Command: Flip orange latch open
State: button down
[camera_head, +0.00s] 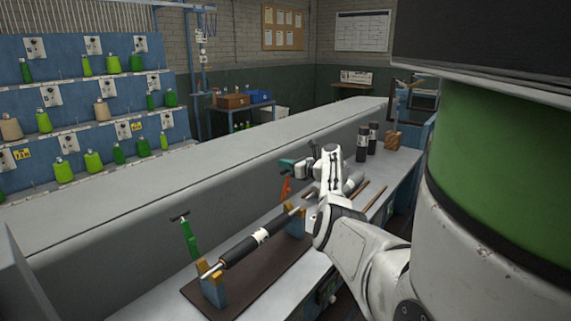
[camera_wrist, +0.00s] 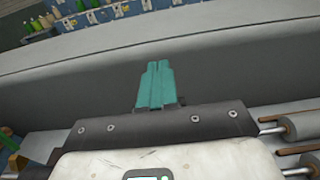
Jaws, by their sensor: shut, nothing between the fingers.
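My gripper (camera_head: 285,162) has teal fingers and is held above the far side of the bench, pointing toward the long grey counter wall. In the wrist view its fingers (camera_wrist: 158,66) lie side by side, shut and empty. An upright orange-red piece (camera_head: 286,187) stands just below the gripper, partly beside my arm; I cannot tell whether it is the latch. A dark roller (camera_head: 255,243) lies across two blue stands with orange-yellow tops, a near one (camera_head: 204,267) and a far one (camera_head: 291,209). These tops may also be latches. Nothing touches the fingers.
A green-handled tool (camera_head: 188,238) stands left of the roller. Dark cylinders (camera_head: 363,143) and a wooden block (camera_head: 393,140) stand at the bench's far end. Grey rollers (camera_wrist: 302,125) lie to the right in the wrist view. The grey counter (camera_head: 150,195) bounds the bench; its top is clear.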

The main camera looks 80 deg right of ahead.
dwell(0.8)
jog(key=v, duration=1.1)
jog(key=shift+w, duration=0.15)
